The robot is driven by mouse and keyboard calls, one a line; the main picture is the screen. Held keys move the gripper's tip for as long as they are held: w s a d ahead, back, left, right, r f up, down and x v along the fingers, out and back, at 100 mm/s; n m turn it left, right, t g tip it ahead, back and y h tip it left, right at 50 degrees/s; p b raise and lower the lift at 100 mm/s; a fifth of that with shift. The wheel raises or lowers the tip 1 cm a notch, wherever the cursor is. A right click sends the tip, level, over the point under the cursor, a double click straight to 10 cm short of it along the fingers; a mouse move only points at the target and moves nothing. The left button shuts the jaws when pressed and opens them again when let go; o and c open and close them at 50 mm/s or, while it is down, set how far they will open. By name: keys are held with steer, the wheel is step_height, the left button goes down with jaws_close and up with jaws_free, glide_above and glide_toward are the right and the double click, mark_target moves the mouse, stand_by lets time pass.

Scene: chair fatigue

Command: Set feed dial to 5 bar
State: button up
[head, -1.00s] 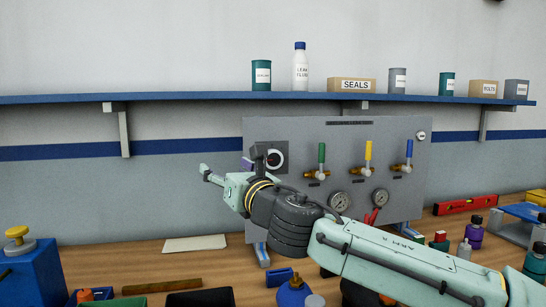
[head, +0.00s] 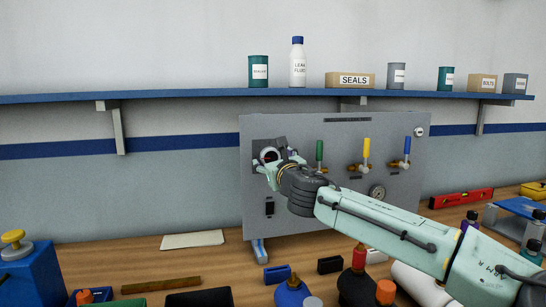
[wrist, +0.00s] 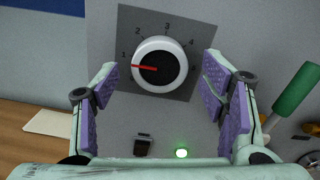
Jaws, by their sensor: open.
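The feed dial (wrist: 158,67) is a round knob with a white rim, a black centre and a red pointer, on a dark square plate (wrist: 127,23) marked with numbers. In the wrist view the red pointer points left, close to the 1 mark. I cannot tell how far the fingertips are from the panel. In the head view my gripper (head: 268,163) is in front of the dial and hides most of it.
A black switch (wrist: 144,146) and a lit green lamp (wrist: 181,153) sit below the dial.

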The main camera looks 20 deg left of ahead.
steer(key=shift+w+a, duration=0.2)
steer(key=shift+w, duration=0.05)
steer(key=shift+c, duration=0.5)
steer(key=c, duration=1)
